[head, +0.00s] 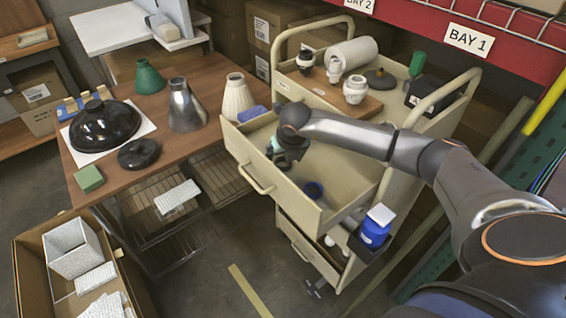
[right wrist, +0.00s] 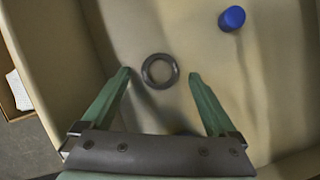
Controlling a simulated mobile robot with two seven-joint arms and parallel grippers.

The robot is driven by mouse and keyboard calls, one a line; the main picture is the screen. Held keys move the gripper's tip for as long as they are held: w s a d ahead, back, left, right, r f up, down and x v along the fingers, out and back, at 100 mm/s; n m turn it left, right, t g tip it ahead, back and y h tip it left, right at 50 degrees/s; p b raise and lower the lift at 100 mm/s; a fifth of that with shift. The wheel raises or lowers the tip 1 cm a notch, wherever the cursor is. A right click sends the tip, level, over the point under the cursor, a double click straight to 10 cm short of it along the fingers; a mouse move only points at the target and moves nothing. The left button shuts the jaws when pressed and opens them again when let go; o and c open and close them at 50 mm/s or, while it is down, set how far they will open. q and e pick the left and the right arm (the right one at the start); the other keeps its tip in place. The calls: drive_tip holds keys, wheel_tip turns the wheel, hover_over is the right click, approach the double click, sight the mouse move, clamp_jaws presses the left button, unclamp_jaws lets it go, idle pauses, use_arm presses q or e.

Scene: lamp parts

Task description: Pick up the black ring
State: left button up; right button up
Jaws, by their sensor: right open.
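The black ring (right wrist: 145,72) lies flat on the cream drawer floor (right wrist: 185,38) in the right wrist view. My right gripper (right wrist: 160,76) is open and empty. Its two green fingertips show to the left and right of the ring, with gaps on both sides. In the head view my right gripper (head: 285,163) reaches down into the open drawer (head: 342,178) of the cart. I cannot make out the ring there. My left gripper is not in view.
The drawer's front wall (head: 262,187) and sides surround my gripper. The cart top (head: 380,100) holds several parts. A wooden table (head: 115,180) with lampshades stands at left.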

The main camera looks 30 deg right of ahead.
drive_tip(key=shift+w+f, duration=0.15)
drive_tip(key=shift+f, duration=0.3)
drive_tip(key=c, duration=1.4)
drive_tip(key=shift+r, duration=0.1)
